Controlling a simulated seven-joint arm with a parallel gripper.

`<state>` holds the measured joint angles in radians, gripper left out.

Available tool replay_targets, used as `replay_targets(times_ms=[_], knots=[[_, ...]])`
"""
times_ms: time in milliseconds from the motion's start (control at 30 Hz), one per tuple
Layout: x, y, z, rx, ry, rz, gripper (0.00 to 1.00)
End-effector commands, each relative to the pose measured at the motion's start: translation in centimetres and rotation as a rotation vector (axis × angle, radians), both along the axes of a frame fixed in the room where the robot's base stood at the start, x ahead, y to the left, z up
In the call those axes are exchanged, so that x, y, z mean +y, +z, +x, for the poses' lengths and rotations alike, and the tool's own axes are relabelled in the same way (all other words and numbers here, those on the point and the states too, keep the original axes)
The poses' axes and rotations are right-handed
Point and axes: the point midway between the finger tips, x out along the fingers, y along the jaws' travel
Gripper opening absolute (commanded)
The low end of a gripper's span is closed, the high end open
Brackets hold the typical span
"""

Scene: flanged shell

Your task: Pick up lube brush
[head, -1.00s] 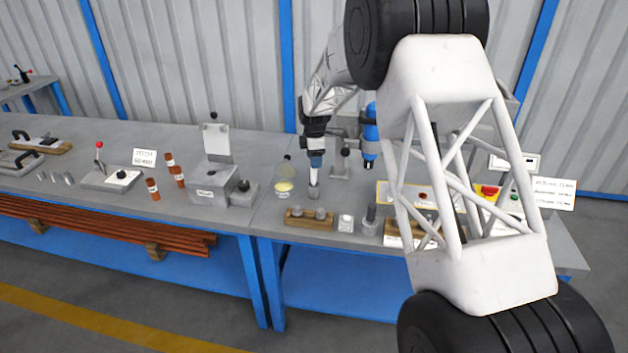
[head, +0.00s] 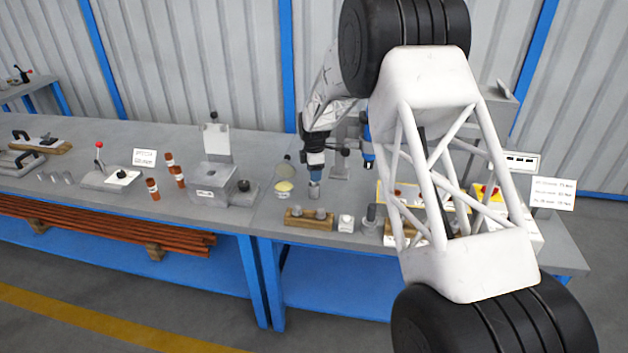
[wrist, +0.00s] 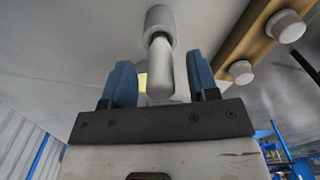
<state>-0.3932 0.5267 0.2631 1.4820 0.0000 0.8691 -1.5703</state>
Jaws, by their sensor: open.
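The lube brush appears to be the pale rod (wrist: 159,78) with a rounded end that rises from a light grey cylindrical holder (wrist: 160,22) in the wrist view. My gripper (wrist: 160,72) is open, with one blue finger on each side of the rod and gaps showing on both sides. In the head view my gripper (head: 315,172) points down over the grey holder (head: 314,191) on the bench. The rod is hidden by the fingers there, and its bristles are not visible.
A shallow dish with yellow contents (head: 284,187) stands just left of the holder. A wooden block with grey pegs (head: 308,219) lies in front, with a white block (head: 346,223) beside it. My arm hides part of the bench's right side.

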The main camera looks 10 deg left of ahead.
Motion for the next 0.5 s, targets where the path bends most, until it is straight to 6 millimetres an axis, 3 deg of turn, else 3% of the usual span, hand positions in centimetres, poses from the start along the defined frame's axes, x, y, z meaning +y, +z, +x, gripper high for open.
replay_targets(times_ms=[133,500], knots=[[-0.01,-0.96,-0.03,0.001,0.0,0.0,0.54],[-0.01,-1.04,-0.03,0.001,0.0,0.0,0.54]])
